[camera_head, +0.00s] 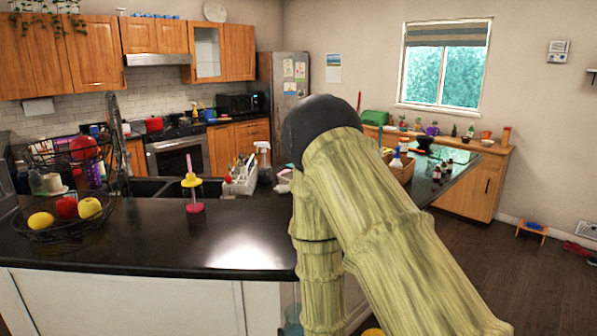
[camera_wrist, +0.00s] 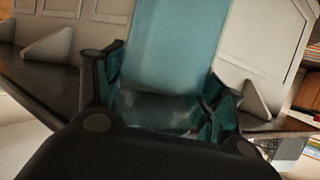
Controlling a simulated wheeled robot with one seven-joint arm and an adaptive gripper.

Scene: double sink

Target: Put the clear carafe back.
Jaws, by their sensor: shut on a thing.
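The clear carafe (camera_wrist: 175,45) fills the upper middle of the wrist view, see-through and tinted blue-teal. My gripper (camera_wrist: 165,92) is shut on it, with a dark, teal-lined finger on each side. The carafe's full outline is cut off by the top of the frame. In the head view a small bluish patch, probably the carafe (camera_head: 292,314), shows at the bottom beside my arm, low in front of the white counter side. My arm hides the gripper there.
A dark counter (camera_head: 130,240) with a double sink (camera_head: 150,187) spans the left. On it stand a wire fruit basket (camera_head: 62,219), a pink-and-yellow stand (camera_head: 192,192), a white caddy (camera_head: 240,183) and a spray bottle (camera_head: 264,162). The counter's front middle is clear.

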